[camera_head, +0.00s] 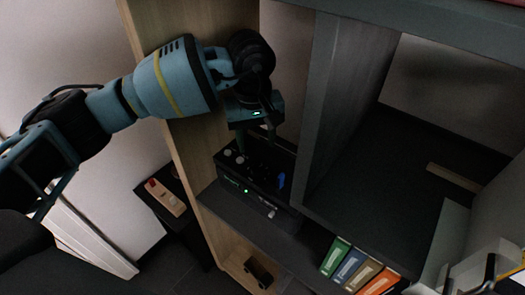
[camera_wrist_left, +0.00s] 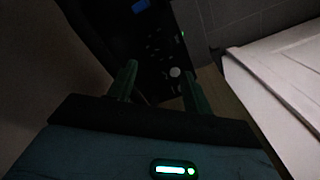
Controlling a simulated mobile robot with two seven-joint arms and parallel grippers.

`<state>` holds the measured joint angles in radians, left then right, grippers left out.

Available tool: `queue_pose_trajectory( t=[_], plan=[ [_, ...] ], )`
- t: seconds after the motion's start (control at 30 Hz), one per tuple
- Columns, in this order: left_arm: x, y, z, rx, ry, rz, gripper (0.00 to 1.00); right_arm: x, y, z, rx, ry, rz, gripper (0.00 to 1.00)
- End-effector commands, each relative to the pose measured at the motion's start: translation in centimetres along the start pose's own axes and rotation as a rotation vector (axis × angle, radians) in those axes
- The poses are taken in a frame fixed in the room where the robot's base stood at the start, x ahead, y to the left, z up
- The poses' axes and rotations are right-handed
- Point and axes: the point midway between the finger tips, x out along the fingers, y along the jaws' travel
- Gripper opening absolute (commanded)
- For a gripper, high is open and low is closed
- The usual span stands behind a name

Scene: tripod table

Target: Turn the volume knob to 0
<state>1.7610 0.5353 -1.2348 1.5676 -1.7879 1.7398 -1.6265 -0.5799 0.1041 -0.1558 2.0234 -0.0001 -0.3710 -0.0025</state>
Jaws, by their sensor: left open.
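A black audio device (camera_head: 232,176) sits on a dark shelf, with small light knobs (camera_head: 227,153) on its upper face, green lights and a blue part (camera_head: 281,180). I cannot tell which knob is the volume knob. My left gripper (camera_head: 257,152) is open above the device, its fingers pointing down and hiding part of it. In the left wrist view the open fingers (camera_wrist_left: 158,75) stand either side of a pale round knob (camera_wrist_left: 175,72), closer to the right finger. The fingers seem apart from the knob. The panel is dark, and its markings are unreadable.
A wooden side panel (camera_head: 180,130) stands left of the device and a grey upright divider (camera_head: 335,100) stands right of it. Colored binders (camera_head: 352,268) fill a lower compartment. A beige item with a red part (camera_head: 166,196) lies on a dark surface at left.

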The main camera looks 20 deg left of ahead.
Motion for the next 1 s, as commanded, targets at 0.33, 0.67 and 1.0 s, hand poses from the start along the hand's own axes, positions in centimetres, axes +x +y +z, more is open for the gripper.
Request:
queue_pose_trajectory(
  t=[0.33,0.67,1.0],
  plan=[
    [2.3,0.0,0.1,0.000,-0.003,-0.001,0.50,-0.4,-0.1,1.4,0.003,-0.031,-0.001,0.36],
    [6.8,0.1,0.1,0.000,-0.003,0.001,0.50,-0.3,-0.1,0.5,0.001,-0.013,0.000,0.36],
    [7.8,0.1,0.1,0.000,-0.001,0.002,0.50,-0.3,0.0,0.4,0.000,-0.011,0.000,0.36]
  ],
)
